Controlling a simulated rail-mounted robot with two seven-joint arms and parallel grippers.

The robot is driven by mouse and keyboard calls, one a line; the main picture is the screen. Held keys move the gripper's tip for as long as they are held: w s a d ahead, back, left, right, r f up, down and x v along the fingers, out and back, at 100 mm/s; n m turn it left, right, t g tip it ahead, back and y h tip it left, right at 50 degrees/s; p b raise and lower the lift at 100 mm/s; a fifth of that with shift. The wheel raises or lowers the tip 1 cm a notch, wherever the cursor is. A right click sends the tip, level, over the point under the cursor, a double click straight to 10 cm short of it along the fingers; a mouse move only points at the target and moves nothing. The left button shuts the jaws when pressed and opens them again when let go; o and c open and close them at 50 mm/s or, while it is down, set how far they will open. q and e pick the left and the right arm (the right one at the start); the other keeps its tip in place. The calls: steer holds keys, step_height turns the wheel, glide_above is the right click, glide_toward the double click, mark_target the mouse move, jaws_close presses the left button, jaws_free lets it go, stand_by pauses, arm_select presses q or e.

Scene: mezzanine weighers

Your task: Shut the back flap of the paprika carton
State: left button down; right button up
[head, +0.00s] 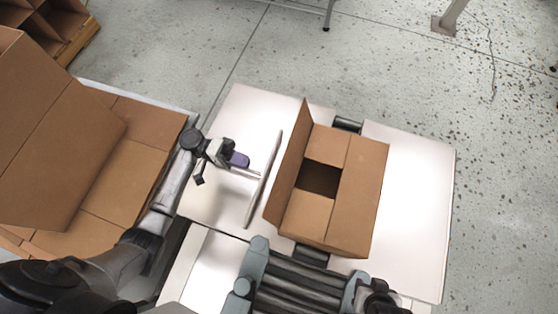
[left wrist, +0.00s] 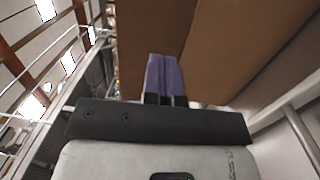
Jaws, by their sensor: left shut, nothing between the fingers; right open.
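The brown carton (head: 356,195) stands on the white table in the head view. Its left flap (head: 290,165) stands up, tilted outward. The flap on its right side and the two end flaps lie folded over the top, leaving a dark gap in the middle. I cannot read a label on it. My left gripper (head: 249,167) is shut and empty, left of the upright flap and apart from it. In the left wrist view its purple fingertips (left wrist: 165,76) are together, with brown cardboard (left wrist: 235,45) beyond.
A thin rail (head: 263,180) stands between my left gripper and the carton. Rollers (head: 305,285) lead up to the carton from the front. A large open carton (head: 60,150) stands at the left. The white table (head: 415,200) is bare right of the carton.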

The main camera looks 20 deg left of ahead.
arm_select(q)
steer(key=w+a+t+h+b, duration=0.1)
steer(key=w+a+h+b, duration=0.1)
steer(key=w+a, duration=0.1)
steer(key=n+h+p, duration=0.1)
glide_toward(287, 157)
steer(key=x, duration=0.5)
steer(key=shift+w+d+f, duration=0.15)
steer(key=shift+d+f, duration=0.05)
steer(key=shift+f, duration=0.1)
steer(key=shift+x, duration=1)
arm_select(e)
steer(key=shift+f, duration=0.95)
arm_select(q)
steer(key=shift+p, duration=0.3)
arm_select(e)
steer(key=shift+a, duration=0.1)
